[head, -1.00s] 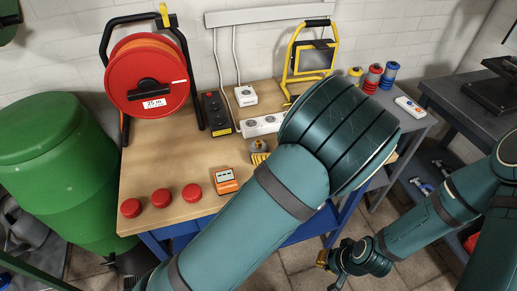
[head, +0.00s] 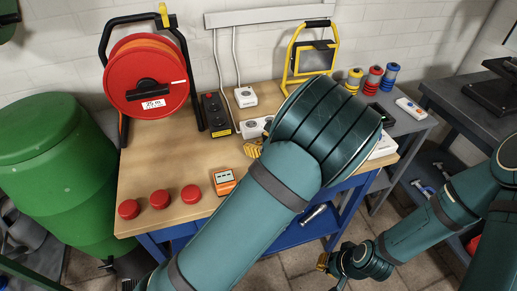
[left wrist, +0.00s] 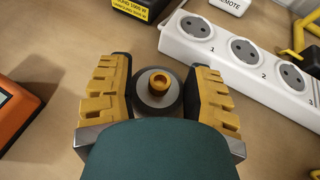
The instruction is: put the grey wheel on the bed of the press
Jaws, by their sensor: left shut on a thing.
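The grey wheel (left wrist: 158,100), a dark grey disc with a brass-coloured hub, shows between the fingers in the left wrist view. My left gripper (left wrist: 155,95) is shut on it, with one yellow-padded finger on each side. I cannot tell whether the wheel touches the wooden bench. In the head view only a yellow finger of my left gripper (head: 253,150) shows beside my arm, and the wheel is hidden. My right gripper (head: 323,262) is low at the bottom, small and partly hidden. A dark machine part (head: 495,93), possibly the press, stands on the grey table at the right edge.
The wooden bench (head: 150,180) holds a red cable reel (head: 147,78), a white socket strip (left wrist: 240,50), an orange meter (head: 224,181), several red caps (head: 160,199) and a yellow work lamp (head: 312,55). Coloured wire spools (head: 373,78) stand behind my left arm. A green barrel (head: 45,165) is at left.

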